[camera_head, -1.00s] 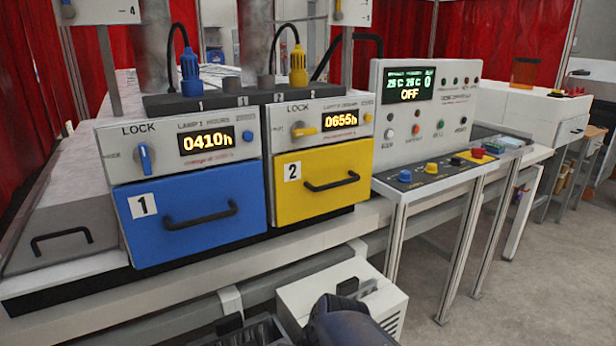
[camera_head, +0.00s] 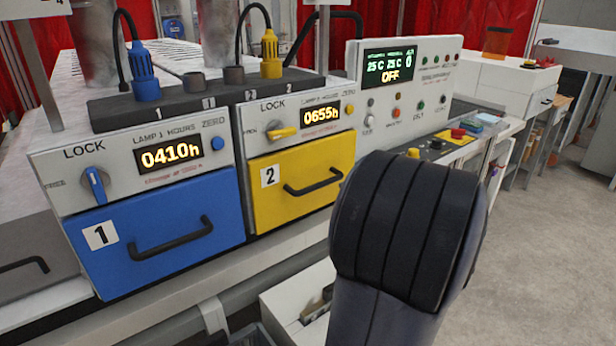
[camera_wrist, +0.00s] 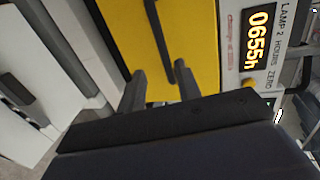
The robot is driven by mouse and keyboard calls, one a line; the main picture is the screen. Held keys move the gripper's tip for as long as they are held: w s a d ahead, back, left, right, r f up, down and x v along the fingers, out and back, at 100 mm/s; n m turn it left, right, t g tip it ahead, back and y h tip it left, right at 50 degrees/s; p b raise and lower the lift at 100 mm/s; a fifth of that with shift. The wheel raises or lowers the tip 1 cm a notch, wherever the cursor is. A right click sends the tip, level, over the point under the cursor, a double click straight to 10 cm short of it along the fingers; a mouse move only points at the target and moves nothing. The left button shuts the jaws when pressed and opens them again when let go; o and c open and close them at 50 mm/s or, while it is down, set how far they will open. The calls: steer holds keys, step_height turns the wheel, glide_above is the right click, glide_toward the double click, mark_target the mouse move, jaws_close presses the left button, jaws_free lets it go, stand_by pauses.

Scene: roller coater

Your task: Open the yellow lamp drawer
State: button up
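The yellow lamp drawer (camera_head: 270,205), marked 2, is closed under its control panel (camera_head: 305,120). Its black bar handle (camera_head: 313,182) is on the front. The yellow lock knob (camera_head: 283,133) above it lies roughly sideways. In the wrist view the yellow drawer front (camera_wrist: 205,30) fills the upper middle, with its handle (camera_wrist: 159,38) running steeply down the picture. My gripper (camera_wrist: 160,88) is open, its two fingers apart and pointing at the drawer front near the handle's lower end. I cannot tell whether a finger touches the handle. In the head view the fingers are hidden.
A blue drawer (camera_head: 160,235) marked 1 is closed at the left of the yellow one. A control box (camera_head: 400,90) reading OFF stands at the right, with several buttons before it. A white box (camera_head: 300,300) is below. The floor at the right is clear.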

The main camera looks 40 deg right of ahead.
mark_target(324, 185)
steer(key=p+x, duration=0.1)
steer(key=x, duration=0.6)
steer(key=p+x, duration=0.1)
steer(key=x, duration=0.2)
steer(key=shift+w+d+r+p, duration=0.15)
steer(key=shift+w+d+p, duration=0.15)
steer(key=shift+d, duration=0.1)
steer(key=shift+c, duration=0.3)
jaws_close()
